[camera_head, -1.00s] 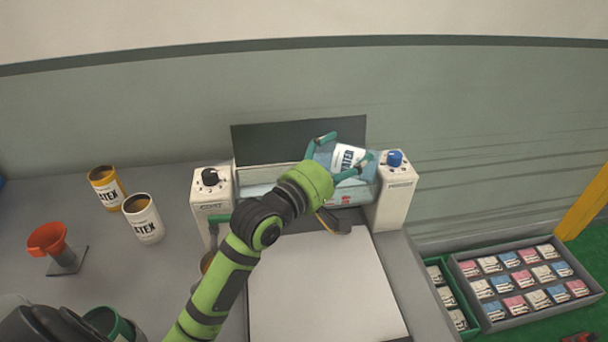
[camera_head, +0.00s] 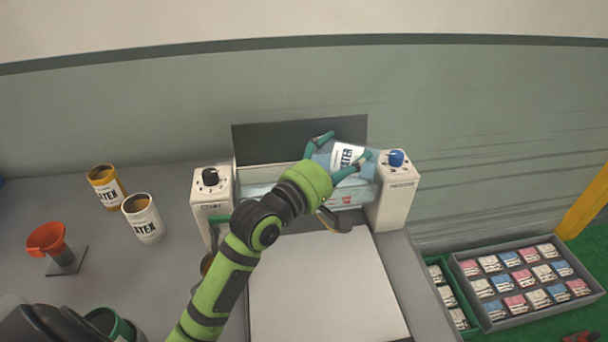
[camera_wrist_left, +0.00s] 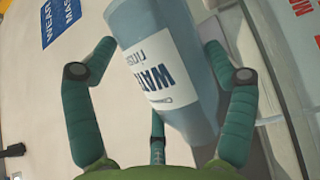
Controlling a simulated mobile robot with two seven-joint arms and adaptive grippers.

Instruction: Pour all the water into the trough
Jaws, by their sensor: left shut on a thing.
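A pale blue water container (camera_head: 347,157) with a white WATER label is tilted on its side above the right part of the trough (camera_head: 256,188). My left gripper (camera_head: 342,148) is shut around the container. In the left wrist view the same container (camera_wrist_left: 170,75) lies between the green fingers of my left gripper (camera_wrist_left: 160,72). The trough is a pale, clear-looking basin between two white knob units, partly hidden by my left arm. The container's mouth and any water stream cannot be made out. My right gripper is not in view.
White units with a black knob (camera_head: 210,177) and a blue knob (camera_head: 396,158) flank the trough. A dark panel (camera_head: 270,140) stands behind. A white board (camera_head: 325,290) lies in front.

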